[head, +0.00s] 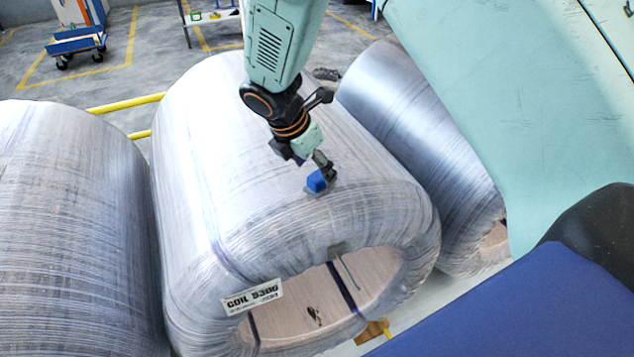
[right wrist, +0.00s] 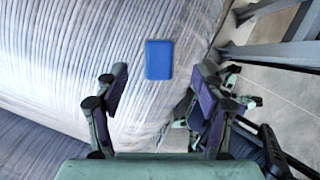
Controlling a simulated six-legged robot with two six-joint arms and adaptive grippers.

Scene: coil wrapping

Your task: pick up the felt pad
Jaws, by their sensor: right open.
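The felt pad is a small blue block (head: 317,181) lying on the wrapped top of the middle coil (head: 200,130), near its front end. In the right wrist view the felt pad (right wrist: 159,60) is a plain blue rectangle. My right gripper (head: 308,166) is open right at the pad in the head view and partly overlaps it. In the right wrist view the fingers of my right gripper (right wrist: 161,82) are spread, with the pad between their lines, just beyond the tips. Nothing is between the fingers. I do not see my left gripper.
Wrapped coils stand on the left (head: 70,220) and right (head: 415,120) of the middle one. A label (head: 252,298) is on the middle coil's front end. A yellow rail (head: 125,104) runs behind. A blue cart (head: 76,42) stands far back left. The coil top around the pad is clear.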

